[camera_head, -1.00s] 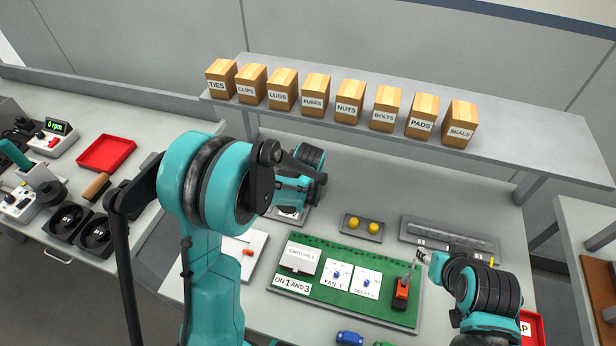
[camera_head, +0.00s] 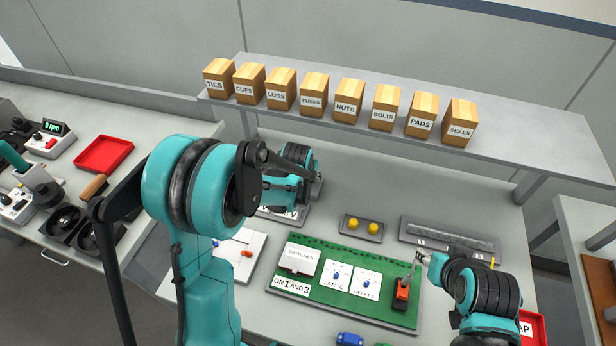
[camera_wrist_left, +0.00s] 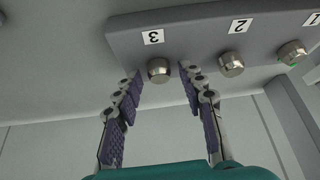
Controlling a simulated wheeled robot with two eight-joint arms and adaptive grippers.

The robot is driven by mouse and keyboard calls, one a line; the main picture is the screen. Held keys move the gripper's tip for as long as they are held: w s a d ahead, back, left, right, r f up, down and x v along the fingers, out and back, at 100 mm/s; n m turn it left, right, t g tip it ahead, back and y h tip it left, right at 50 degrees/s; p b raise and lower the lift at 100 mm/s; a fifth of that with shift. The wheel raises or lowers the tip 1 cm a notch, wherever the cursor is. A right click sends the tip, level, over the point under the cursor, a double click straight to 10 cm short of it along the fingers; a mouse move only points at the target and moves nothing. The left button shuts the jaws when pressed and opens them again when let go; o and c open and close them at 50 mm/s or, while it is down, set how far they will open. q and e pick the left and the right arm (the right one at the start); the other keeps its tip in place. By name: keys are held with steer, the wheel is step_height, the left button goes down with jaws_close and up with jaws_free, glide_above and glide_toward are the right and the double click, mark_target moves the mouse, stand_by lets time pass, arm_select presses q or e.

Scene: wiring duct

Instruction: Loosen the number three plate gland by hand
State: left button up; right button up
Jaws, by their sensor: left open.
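The number three gland (camera_wrist_left: 159,70) is a silver round fitting on a grey plate (camera_wrist_left: 192,35), beside a white "3" label. My left gripper (camera_wrist_left: 160,77) is open, with one purple-padded finger on each side of this gland; gaps show between pads and gland. The number two gland (camera_wrist_left: 231,64) and number one gland (camera_wrist_left: 292,52) sit further right on the plate. In the head view my left arm hides the left fingertips and most of the plate. My right gripper (camera_head: 421,257) is at the lever of an orange switch (camera_head: 401,294); its jaw state is unclear.
A green board (camera_head: 345,304) with a switches box and dials lies in front. Yellow knobs on a small plate (camera_head: 350,231) and a long grey duct tray (camera_head: 450,236) lie behind it. A shelf (camera_head: 500,146) with several labelled boxes runs above the bench.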

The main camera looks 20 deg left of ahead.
arm_select(q)
steer(key=m, duration=0.1)
steer(key=m+h, duration=0.1)
steer(key=m, duration=0.1)
steer(key=m+h, duration=0.1)
steer(key=shift+a+m+b, duration=0.25)
steer(key=shift+m+b, duration=0.15)
steer(key=m+g+h, duration=0.1)
steer(key=m+h, duration=0.1)
steer(key=m, duration=0.1)
jaws_close()
steer(key=n+y, duration=0.1)
steer(key=n, duration=0.2)
steer(key=n+t+y+b, duration=0.1)
steer(key=n, duration=0.1)
steer(key=shift+d+y, duration=0.25)
steer(key=shift+y, duration=0.05)
steer(key=n+y, duration=0.1)
steer(key=n, duration=0.2)
steer(key=n+y, duration=0.2)
steer(key=shift+d+n+b, duration=0.15)
steer(key=shift+n+b, duration=0.2)
steer(key=shift+n, duration=0.05)
steer(key=shift+s, duration=0.1)
